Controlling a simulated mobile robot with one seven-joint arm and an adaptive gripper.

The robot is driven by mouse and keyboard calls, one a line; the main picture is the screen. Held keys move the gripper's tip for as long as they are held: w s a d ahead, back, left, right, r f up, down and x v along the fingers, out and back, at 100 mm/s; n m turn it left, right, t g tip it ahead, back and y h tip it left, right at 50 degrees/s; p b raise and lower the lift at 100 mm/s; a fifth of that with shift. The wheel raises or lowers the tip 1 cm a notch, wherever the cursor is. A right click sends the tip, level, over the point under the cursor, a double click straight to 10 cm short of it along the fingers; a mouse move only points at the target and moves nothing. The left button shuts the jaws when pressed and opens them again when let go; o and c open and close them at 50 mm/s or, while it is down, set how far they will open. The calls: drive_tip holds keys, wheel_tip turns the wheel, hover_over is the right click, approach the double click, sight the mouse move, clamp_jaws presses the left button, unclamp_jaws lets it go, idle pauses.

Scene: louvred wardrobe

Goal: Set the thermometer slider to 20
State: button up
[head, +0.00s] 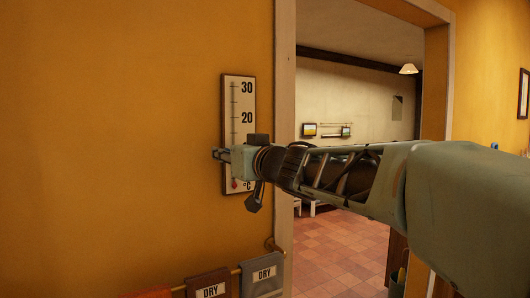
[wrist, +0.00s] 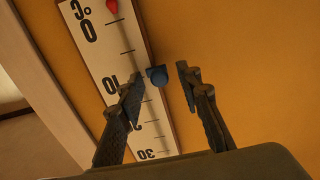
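The thermometer (head: 238,95) is a tall white board with a dark frame on the orange wall, marked 30 and 20 above my arm. Its lower part is partly covered by my gripper (head: 218,155), and the slider cannot be made out there. In the wrist view the thermometer (wrist: 92,62) appears upside down, with 0, 10 and 30 readable. The slider's blue knob (wrist: 158,78) stands out near the 10 mark; its exact reading is unclear. My gripper (wrist: 160,75) is open, with one finger on each side of the knob. Contact is not visible.
A white door frame (head: 284,80) stands close to the right of the thermometer, under my arm. Towels marked DRY (head: 209,285) hang on a rail below. The wall left of the thermometer is clear.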

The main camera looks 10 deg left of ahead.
clamp_jaws()
idle(0.3)
drive_tip(key=shift+r, duration=0.1)
